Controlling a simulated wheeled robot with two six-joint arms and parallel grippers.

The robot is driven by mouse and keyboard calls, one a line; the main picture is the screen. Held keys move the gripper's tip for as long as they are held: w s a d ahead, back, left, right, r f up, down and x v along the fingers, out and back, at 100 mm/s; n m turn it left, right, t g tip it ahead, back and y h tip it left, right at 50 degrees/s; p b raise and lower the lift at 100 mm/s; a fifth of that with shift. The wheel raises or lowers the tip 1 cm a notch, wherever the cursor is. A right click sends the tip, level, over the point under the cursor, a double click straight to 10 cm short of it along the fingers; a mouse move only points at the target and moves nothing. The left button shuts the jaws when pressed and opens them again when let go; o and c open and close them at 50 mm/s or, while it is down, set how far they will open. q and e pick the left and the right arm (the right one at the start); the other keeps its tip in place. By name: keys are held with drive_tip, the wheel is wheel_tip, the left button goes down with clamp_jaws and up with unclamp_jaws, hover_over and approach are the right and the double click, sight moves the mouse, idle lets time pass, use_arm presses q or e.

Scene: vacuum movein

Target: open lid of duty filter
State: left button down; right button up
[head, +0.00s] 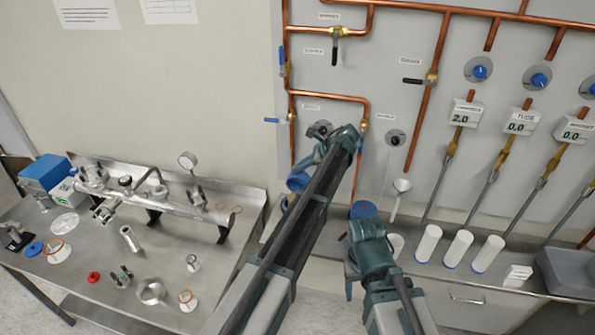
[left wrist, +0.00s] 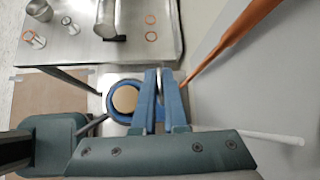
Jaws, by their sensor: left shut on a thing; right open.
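My left gripper (left wrist: 158,76) has blue fingers, shut on a round blue-rimmed part (left wrist: 113,97), which looks like the duty filter's lid, with a tan middle. The fingers cover the right side of its rim, and it is seen over a metal surface. In the head view the left arm reaches up the middle, and blue shapes (head: 298,182) show left of its wrist; fingers and lid are hard to tell apart there. My right gripper (head: 352,238) is lower and to the right, open, near a blue round shape (head: 363,209). The filter's body is mostly hidden behind my arms.
A steel bench (head: 50,262) on the left carries a metal pipe assembly (head: 165,203), a blue box (head: 45,172) and small loose parts. Copper pipes and valves run along the wall panel (head: 385,75). White cylinders (head: 458,248) stand on the counter at right.

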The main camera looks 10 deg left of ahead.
use_arm(q)
drive_tip(key=shift+w+f, duration=0.1)
drive_tip(key=shift+w, duration=1.2)
drive_tip(key=c, duration=1)
unclamp_jaws()
drive_tip(key=shift+p+v, duration=4.75)
drive_tip(key=shift+v, duration=2.15)
